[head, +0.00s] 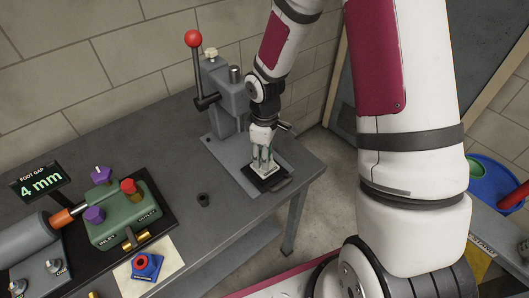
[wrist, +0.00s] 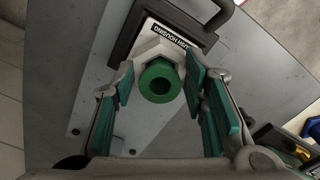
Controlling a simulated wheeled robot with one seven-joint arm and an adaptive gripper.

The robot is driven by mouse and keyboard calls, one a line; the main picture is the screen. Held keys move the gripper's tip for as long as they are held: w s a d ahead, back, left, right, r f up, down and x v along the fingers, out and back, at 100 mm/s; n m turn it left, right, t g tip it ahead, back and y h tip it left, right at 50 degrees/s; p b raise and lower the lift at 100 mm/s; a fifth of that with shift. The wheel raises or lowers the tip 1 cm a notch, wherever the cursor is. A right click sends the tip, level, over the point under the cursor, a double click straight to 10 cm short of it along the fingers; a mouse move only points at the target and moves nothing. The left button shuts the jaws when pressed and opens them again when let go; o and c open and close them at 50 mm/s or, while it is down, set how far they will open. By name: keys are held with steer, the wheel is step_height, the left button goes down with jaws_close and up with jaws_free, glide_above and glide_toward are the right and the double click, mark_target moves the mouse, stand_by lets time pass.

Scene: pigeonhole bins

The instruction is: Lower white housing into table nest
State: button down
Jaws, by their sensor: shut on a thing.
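The white housing (wrist: 153,49) shows in the wrist view as a pale block with a raised collar, a printed label and a green ring-shaped bush (wrist: 160,82) in its middle. My gripper (wrist: 160,77) is shut on the housing, with green-padded fingers on either side of the collar. The black nest (wrist: 125,38) surrounds the housing's far and left sides. In the head view, my gripper (head: 263,163) points down over the nest (head: 271,184), with the white housing (head: 265,171) at its tips. I cannot tell whether the housing is fully seated.
A grey press with a red-knobbed lever (head: 193,40) stands behind my gripper. A green fixture with purple knobs (head: 122,215) and a blue part with a red top (head: 145,265) are at left. The tabletop between is mostly clear.

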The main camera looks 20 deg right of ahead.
steer(key=shift+f, duration=0.4)
steer(key=c, duration=0.9)
jaws_free()
steer(key=shift+r+p, duration=0.9)
steer(key=shift+r, duration=1.6)
